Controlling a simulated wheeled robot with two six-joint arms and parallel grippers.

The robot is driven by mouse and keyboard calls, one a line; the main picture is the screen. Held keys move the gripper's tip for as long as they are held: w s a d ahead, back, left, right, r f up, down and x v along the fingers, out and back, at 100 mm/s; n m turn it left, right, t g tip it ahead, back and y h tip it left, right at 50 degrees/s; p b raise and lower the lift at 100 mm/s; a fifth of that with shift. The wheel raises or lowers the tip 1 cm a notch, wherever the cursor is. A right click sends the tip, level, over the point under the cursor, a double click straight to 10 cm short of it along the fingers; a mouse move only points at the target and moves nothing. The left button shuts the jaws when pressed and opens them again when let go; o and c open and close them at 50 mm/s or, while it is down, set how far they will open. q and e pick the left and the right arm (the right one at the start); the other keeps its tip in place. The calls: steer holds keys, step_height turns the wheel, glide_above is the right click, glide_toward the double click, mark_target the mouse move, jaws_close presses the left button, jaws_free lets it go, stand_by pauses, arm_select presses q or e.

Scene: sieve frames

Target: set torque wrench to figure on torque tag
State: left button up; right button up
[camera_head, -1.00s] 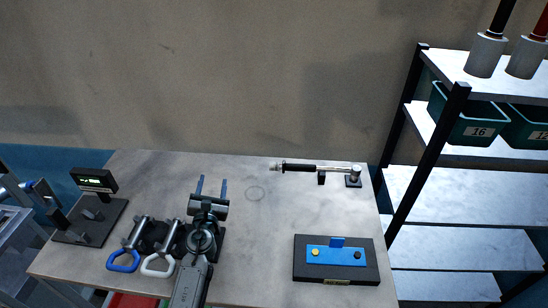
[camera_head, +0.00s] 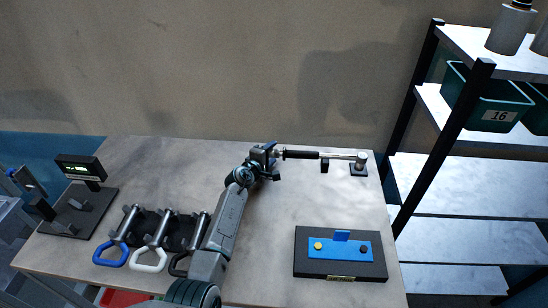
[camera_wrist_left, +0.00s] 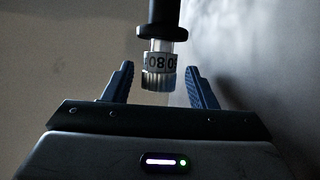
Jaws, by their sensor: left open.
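The torque wrench (camera_head: 302,154) lies across its stand at the back right of the table, black handle to the left, its head at a post on the right. My left gripper (camera_head: 274,158) is at the handle's left end. In the left wrist view my left gripper (camera_wrist_left: 160,90) is open, with blue fingers on both sides of the wrench's knurled end (camera_wrist_left: 158,80) and no visible contact. No torque tag can be made out. My right gripper is not in view.
A black box with a blue plate (camera_head: 340,270) sits at the front right. Several tools with coloured loop handles (camera_head: 150,262) lie in a rack at the front left, beside a device with a lit display (camera_head: 80,168). A shelf unit (camera_head: 450,180) stands right of the table.

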arm_select(q)
steer(key=shift+b+x, duration=0.45)
steer(key=shift+x, duration=0.5)
steer(key=shift+w, duration=0.2)
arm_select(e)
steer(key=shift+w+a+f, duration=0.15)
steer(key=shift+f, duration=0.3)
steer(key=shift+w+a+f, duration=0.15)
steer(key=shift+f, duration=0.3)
arm_select(q)
steer(key=shift+c, duration=0.2)
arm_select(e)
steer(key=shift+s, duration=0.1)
